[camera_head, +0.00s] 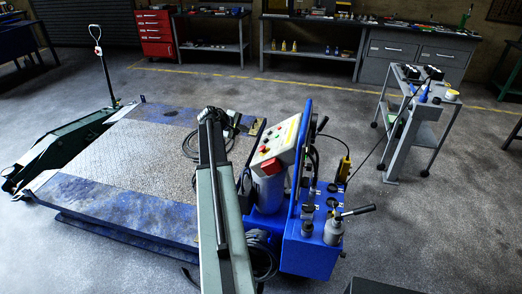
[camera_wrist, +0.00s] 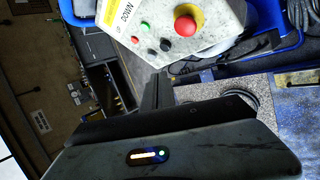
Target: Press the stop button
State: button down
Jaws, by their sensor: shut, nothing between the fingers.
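The stop button (camera_wrist: 186,26) is a red domed mushroom head on a yellow collar. It sits on a pale, speckled control panel (camera_wrist: 215,45) at the top of the wrist view. Small green, black and red buttons (camera_wrist: 153,43) lie to its left, near an "UP" and "DOWN" label. My gripper (camera_wrist: 156,92) is shut and empty. Its dark fingers point up toward the panel, below and left of the stop button, with no visible contact. In the head view the control panel (camera_head: 279,138) tops the blue lift unit, just right of my arm.
The blue hydraulic unit (camera_head: 312,245) carries levers and a reservoir. A low lift platform (camera_head: 125,165) lies left of my arm, with a green trolley jack (camera_head: 62,150) beyond. A wheeled cart (camera_head: 405,120) stands right. Open floor lies between the unit and cart.

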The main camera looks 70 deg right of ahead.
aim_at(262, 148)
jog(key=shift+s+d+f+b, duration=0.1)
jog(key=shift+s+f+b, duration=0.7)
jog(key=shift+f, duration=0.2)
jog(key=shift+s+a+f+b, duration=0.1)
jog(key=shift+s+f+b, duration=0.65)
jog(key=shift+f+b, duration=0.2)
jog(key=shift+s+d+f+b, duration=0.1)
jog(key=shift+s+f+b, duration=0.7)
jog(key=shift+f, duration=0.2)
jog(key=shift+f, duration=0.1)
jog(key=shift+s+f+b, duration=0.2)
jog(key=shift+f+b, duration=0.05)
jog(key=shift+b, duration=0.1)
jog(key=shift+s+f+b, duration=0.35)
jog(key=shift+f+b, duration=0.05)
jog(key=shift+b, duration=0.05)
jog(key=shift+r, duration=0.1)
dwell(0.4)
jog(key=shift+w+r+p, duration=0.6)
jog(key=shift+r+p, duration=0.05)
jog(key=shift+p, duration=0.1)
